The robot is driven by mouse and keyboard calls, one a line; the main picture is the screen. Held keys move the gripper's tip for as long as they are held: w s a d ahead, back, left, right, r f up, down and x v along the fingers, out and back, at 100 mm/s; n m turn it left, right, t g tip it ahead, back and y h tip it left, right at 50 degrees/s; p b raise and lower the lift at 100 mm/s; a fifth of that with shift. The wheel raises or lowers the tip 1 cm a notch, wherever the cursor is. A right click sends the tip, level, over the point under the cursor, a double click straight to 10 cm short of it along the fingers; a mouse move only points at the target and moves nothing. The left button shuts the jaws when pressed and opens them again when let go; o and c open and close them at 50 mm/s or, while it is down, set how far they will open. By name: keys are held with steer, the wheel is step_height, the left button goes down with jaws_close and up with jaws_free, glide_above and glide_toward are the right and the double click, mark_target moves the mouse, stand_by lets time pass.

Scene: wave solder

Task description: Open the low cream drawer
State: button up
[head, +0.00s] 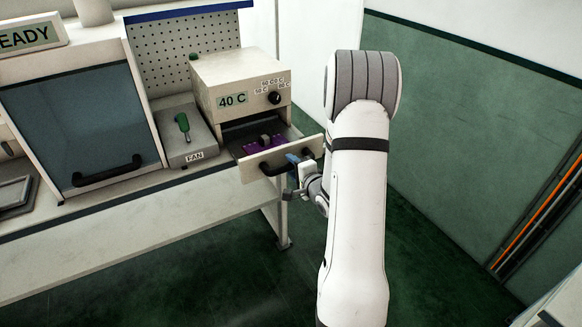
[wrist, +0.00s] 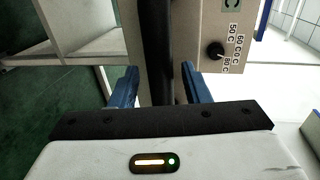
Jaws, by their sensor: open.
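The low cream drawer (head: 252,172) sits at the bottom of a cream box (head: 232,78) marked 40 C and stands pulled out in the head view. Its black bar handle (head: 283,172) runs across its front; it also shows upright in the wrist view (wrist: 156,45). My gripper (head: 297,168) is at the right part of the handle. In the wrist view its blue fingers (wrist: 160,90) are open, one on each side of the bar. Whether they touch the bar cannot be told. A purple piece with a grey block (head: 266,142) lies inside the drawer.
A fan switch panel (head: 186,135) with a green lever stands left of the box. A dark hinged cover (head: 75,120) with a black handle is farther left. The floor (head: 430,250) right of the bench is clear up to the green wall.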

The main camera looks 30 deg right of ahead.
steer(key=s+r, duration=0.1)
steer(key=s, duration=0.5)
steer(key=shift+s+r, duration=0.15)
steer(key=shift+s, duration=0.25)
steer(key=shift+d, duration=0.1)
steer(key=s+a+r+n+g+h+p, duration=0.2)
steer(key=s+a+r+n+g+h, duration=0.15)
steer(key=a+r+n+g, duration=0.45)
steer(key=s+a+r+n+g+y, duration=0.1)
steer(key=s+a+r+n+g, duration=0.1)
steer(key=s, duration=0.7)
steer(key=s+a+r+n+g+y+p, duration=0.1)
steer(key=s+a+r+n+g, duration=0.2)
steer(key=s+a+r+n, duration=0.2)
steer(key=s+a+n, duration=0.2)
steer(key=s+a, duration=0.1)
steer(key=s, duration=0.1)
steer(key=shift+s+a+r+y+p, duration=0.15)
steer(key=shift+s+y+p, duration=0.05)
steer(key=shift+y+p, duration=0.15)
